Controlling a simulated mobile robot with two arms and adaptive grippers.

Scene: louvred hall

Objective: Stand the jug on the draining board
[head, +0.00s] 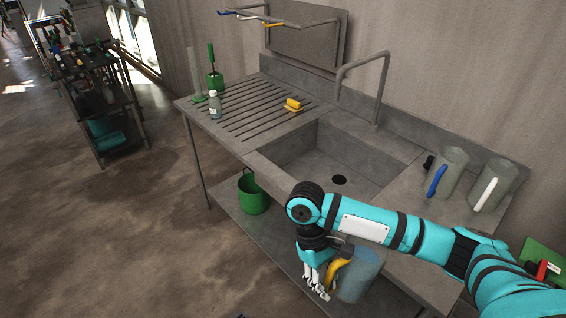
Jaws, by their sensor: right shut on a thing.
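A blue-grey jug (361,272) with a yellow handle is at the front edge of the sink unit, partly under my right forearm. My right gripper (318,285) points down at its left side and is shut on it at the yellow handle. The jug looks upright; I cannot tell whether its base touches anything. The ribbed draining board (250,112) is left of the sink basin, with its middle largely clear. My left gripper is not in view.
On the draining board stand a small bottle (214,105), a green brush in a holder (215,80) and a yellow sponge (293,104). A tall tap (378,85) rises behind the basin. Two grey jugs (453,172) stand at right. A green bucket (253,195) sits below.

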